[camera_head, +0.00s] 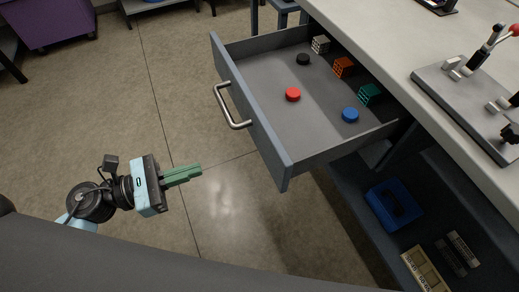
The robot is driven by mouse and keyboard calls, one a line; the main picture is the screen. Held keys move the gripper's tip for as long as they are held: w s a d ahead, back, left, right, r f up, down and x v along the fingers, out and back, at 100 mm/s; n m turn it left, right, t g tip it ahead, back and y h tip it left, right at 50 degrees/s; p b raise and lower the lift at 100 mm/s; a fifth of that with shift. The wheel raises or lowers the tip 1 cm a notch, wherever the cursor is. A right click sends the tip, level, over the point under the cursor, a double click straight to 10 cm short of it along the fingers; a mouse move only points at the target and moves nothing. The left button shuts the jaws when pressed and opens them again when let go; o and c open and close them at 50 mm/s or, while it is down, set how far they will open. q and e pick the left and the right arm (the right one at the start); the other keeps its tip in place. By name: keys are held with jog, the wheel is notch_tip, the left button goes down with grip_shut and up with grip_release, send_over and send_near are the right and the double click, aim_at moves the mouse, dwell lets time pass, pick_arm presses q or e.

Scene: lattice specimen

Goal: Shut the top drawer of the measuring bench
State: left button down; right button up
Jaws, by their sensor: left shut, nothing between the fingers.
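The top drawer (258,124) of the measuring bench (388,57) is pulled well out, with its front panel facing left and a silver bar handle (226,106) on it. Inside lie a red disc (293,95), a blue disc (350,115), a black disc (303,59), and a white (320,45), an orange (343,67) and a green lattice cube (369,95). My left gripper (201,170) has green fingers, shut and empty. It is left of the drawer front, below the handle in the picture, and apart from both. My right gripper is not in view.
A clamp fixture on a grey plate (459,99) stands on the bench top. Below the drawer, an open shelf holds a blue tray (393,204) and small blocks. A purple bin (48,22) is far left. The floor left of the drawer is clear.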

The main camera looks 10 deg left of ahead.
pick_arm(q)
jog(key=shift+s+a+n+t, duration=0.15)
jog(key=shift+a+n+t, duration=0.1)
jog(key=shift+n+t, duration=0.15)
jog(key=shift+d, duration=0.1)
jog(key=p, duration=0.3)
send_near(263, 145)
jog(key=x, duration=0.5)
jog(key=shift+w+d+r, duration=0.15)
jog(key=shift+w+d, duration=0.35)
jog(key=shift+d, duration=0.25)
